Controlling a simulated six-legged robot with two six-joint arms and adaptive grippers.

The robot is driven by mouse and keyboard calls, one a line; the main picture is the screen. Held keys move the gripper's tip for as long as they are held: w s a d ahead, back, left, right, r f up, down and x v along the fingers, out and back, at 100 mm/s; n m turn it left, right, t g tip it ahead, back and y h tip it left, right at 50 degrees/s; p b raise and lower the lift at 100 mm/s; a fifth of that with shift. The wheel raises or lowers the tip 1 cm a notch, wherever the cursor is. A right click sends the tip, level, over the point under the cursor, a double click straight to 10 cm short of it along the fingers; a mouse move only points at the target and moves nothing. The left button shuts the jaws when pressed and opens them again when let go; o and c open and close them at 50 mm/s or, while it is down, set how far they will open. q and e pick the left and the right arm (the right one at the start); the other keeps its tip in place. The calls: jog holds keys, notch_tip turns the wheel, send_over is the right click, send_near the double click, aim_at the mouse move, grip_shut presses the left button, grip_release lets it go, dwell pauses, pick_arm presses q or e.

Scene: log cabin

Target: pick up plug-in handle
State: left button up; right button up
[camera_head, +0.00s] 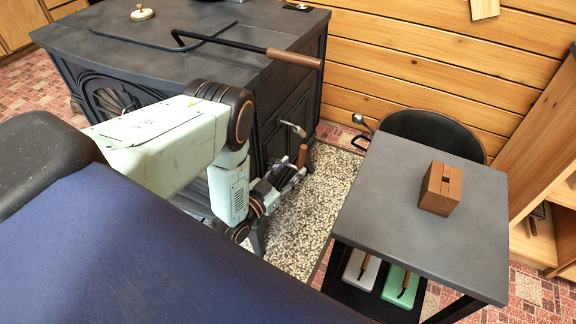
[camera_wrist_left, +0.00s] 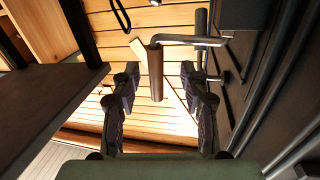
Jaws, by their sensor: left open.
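A handle with a brown wooden grip (camera_wrist_left: 156,74) and a bent silver metal rod (camera_wrist_left: 190,40) shows ahead in the left wrist view, hanging upright at the stove's side. In the head view its brown grip (camera_head: 302,156) and silver end (camera_head: 293,129) show beside the stove front. My left gripper (camera_head: 285,178) is open, close to the grip. In the left wrist view my left gripper's fingers (camera_wrist_left: 160,84) stand on either side of the grip, apart from it. My right gripper is not in view.
A dark stove (camera_head: 180,62) stands at the left, with a black rod with a wooden grip (camera_head: 295,58) on top. A grey table (camera_head: 400,215) at the right bears a brown wooden block (camera_head: 440,189). A black stool (camera_head: 432,128) stands behind it. Speckled floor lies between.

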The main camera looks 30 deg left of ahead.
aim_at(298, 165)
pick_arm(q)
jog(key=w, duration=0.1)
jog(key=w+b, duration=0.1)
jog(key=w+d, duration=0.1)
jog(key=shift+w+f+b, duration=0.25)
jog(key=shift+f+b, duration=0.05)
jog(key=shift+b, duration=0.05)
jog(key=shift+w, duration=0.35)
jog(key=shift+r, duration=0.1)
grip_shut()
